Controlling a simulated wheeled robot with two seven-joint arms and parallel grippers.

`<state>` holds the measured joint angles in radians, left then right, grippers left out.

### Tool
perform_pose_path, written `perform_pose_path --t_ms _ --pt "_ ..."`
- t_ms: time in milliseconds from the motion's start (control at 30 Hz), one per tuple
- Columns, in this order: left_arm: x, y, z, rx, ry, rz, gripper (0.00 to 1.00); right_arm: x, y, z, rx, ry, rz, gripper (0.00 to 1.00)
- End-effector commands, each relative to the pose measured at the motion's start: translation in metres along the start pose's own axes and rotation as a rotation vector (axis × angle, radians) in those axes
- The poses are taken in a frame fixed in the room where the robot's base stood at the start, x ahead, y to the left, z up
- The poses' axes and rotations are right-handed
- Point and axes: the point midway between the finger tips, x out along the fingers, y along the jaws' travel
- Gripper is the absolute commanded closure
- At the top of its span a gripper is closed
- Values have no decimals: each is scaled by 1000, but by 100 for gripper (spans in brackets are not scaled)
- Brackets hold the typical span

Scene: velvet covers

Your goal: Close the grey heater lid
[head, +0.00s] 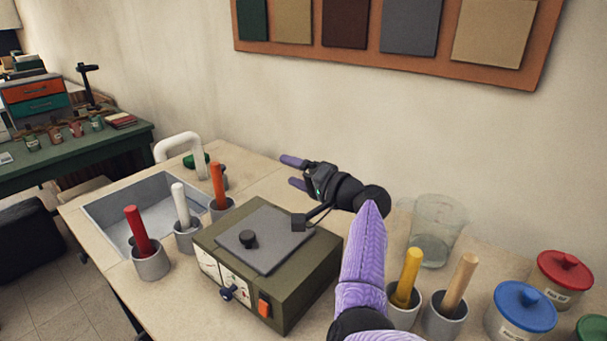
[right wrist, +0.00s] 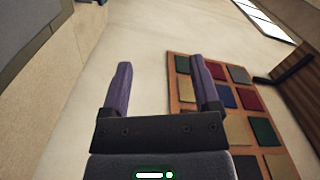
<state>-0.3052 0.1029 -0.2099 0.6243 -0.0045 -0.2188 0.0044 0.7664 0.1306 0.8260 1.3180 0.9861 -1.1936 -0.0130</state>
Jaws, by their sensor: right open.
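The heater (head: 286,293) is an olive box on the worktop, with dials and an orange switch on its front. Its grey lid (head: 265,249) lies flat over the top, with a black knob standing on it and a dark block at its right corner. No gap shows under the lid from this angle. My right gripper (head: 288,172) is behind and above the heater, near the wall, apart from the lid. It is open and empty, and its two purple fingers also show in the right wrist view (right wrist: 160,68). My left gripper is out of view.
Left of the heater are a sink (head: 110,203) and grey cups holding red, white and orange rods. On the right stand a glass beaker (head: 437,230), cups with yellow and tan rods, and lidded jars (head: 520,308). A swatch board (head: 400,72) hangs on the wall.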

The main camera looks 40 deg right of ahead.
Motion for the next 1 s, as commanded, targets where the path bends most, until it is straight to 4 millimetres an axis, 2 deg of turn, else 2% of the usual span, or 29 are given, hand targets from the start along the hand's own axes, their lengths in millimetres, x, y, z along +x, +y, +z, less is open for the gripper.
perform_pose_path --t_ms 200,333,467,833,900,1000 --pt "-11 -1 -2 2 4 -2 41 -55 -1 -1 -3 1 4 21" --pt "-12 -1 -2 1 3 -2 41 -76 -1 0 -2 1 2 21" --pt "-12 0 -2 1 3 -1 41 -82 0 0 -1 -1 1 21" --pt "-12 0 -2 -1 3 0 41 -82 -1 0 -1 -1 0 21" --pt "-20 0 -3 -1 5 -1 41 -82 -9 -3 -1 0 -2 21" --pt "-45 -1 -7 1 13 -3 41 -83 -36 -13 -4 3 -9 21"
